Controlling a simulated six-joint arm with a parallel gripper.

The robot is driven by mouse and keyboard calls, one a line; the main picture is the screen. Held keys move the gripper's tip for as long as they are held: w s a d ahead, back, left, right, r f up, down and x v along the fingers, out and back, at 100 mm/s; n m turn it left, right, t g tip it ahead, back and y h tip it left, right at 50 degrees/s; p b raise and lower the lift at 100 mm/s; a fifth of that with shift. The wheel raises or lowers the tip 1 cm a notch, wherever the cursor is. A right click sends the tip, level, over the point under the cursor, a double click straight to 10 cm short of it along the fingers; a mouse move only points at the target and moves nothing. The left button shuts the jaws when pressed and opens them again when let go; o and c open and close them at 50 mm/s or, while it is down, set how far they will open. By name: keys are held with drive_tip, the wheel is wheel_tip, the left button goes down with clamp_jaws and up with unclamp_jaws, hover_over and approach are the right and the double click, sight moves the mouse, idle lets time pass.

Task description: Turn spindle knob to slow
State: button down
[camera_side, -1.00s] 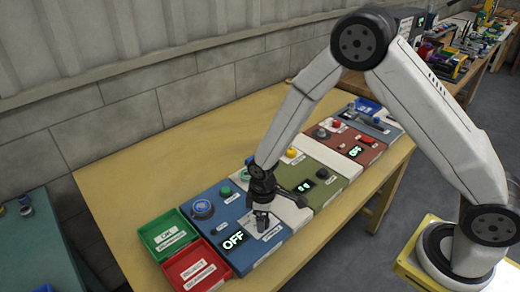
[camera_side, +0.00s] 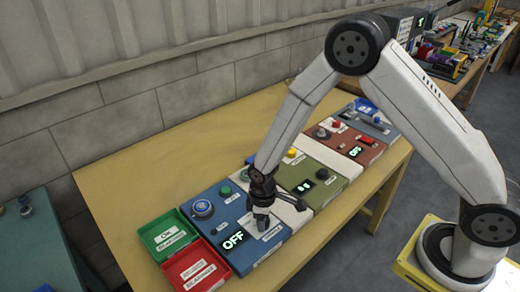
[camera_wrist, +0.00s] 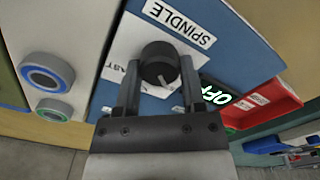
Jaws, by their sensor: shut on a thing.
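The black spindle knob (camera_wrist: 158,56) sits on a white plate on the blue panel (camera_wrist: 235,62), below the "SPINDLE" label (camera_wrist: 180,23). My gripper (camera_wrist: 161,74) has one finger on each side of the knob and is shut on it. A pale pointer line shows on the knob, on its side towards my gripper. A label ending in "AST" is partly hidden by the left finger; no "slow" label is readable. In the side view my gripper (camera_side: 261,220) points down at the blue panel and hides the knob. The panel's display (camera_side: 234,240) reads OFF.
A green bin (camera_side: 163,228) and a red bin (camera_side: 186,270) stand left of the blue panel. A blue-ringed button (camera_side: 203,208) and a green button (camera_side: 225,191) share the panel. A green panel (camera_side: 323,170) and a red panel (camera_side: 365,147) lie to the right.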

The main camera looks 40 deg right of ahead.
drive_tip(key=shift+m, duration=0.3)
drive_tip(key=m, duration=0.9)
idle(0.5)
drive_tip(key=shift+c, duration=0.9)
unclamp_jaws()
drive_tip(key=shift+r, duration=0.1)
drive_tip(key=shift+r, duration=3.85)
drive_tip(key=shift+d, duration=0.1)
